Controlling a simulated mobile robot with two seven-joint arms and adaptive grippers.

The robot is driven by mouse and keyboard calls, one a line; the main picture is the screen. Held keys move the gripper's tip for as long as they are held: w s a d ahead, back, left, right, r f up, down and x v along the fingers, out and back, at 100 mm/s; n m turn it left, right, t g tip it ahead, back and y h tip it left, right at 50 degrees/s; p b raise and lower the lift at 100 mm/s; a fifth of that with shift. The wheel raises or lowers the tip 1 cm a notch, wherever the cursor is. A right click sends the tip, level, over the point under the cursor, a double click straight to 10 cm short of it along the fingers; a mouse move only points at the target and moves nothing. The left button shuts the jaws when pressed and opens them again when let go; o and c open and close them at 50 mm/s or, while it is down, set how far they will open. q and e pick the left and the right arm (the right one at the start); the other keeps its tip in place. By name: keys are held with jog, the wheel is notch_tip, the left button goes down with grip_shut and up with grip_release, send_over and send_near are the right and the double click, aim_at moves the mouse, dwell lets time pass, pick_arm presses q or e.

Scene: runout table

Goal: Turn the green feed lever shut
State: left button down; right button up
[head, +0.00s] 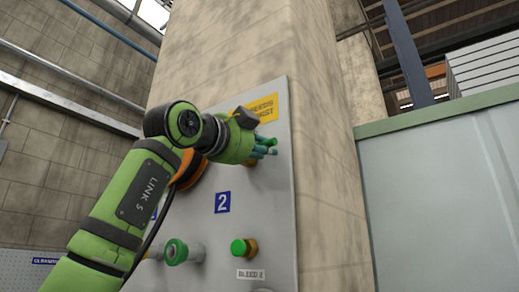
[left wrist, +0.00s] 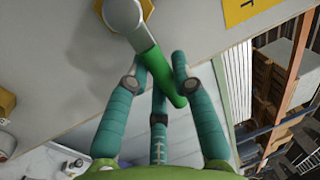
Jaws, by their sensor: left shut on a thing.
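The green feed lever (head: 272,142) is on the upper right of the grey panel, mostly hidden by my gripper in the head view. The left wrist view shows its green handle (left wrist: 172,82) running down and right from a pale round hub (left wrist: 124,14). My left gripper (head: 265,151) is at the lever, with its teal fingers around the handle. In the left wrist view the fingers (left wrist: 160,72) close in on both sides of the handle, with a third finger below. My right gripper is in neither view.
The grey panel (head: 215,255) stands against a concrete pillar (head: 225,50). Below the lever are a blue "2" sign (head: 222,202), a green knob (head: 239,247) above a "BLEED 2" label and another green-ringed fitting (head: 176,252). An orange round part (head: 188,170) is partly behind my arm.

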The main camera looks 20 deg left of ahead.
pick_arm(q)
jog(key=shift+s+r, duration=0.1)
jog(key=shift+r, duration=0.1)
jog(key=c, duration=1)
grip_release()
jog(key=shift+w+f, duration=0.1)
jog(key=shift+w, duration=0.1)
jog(key=v, duration=1.2)
jog(key=shift+f, duration=0.1)
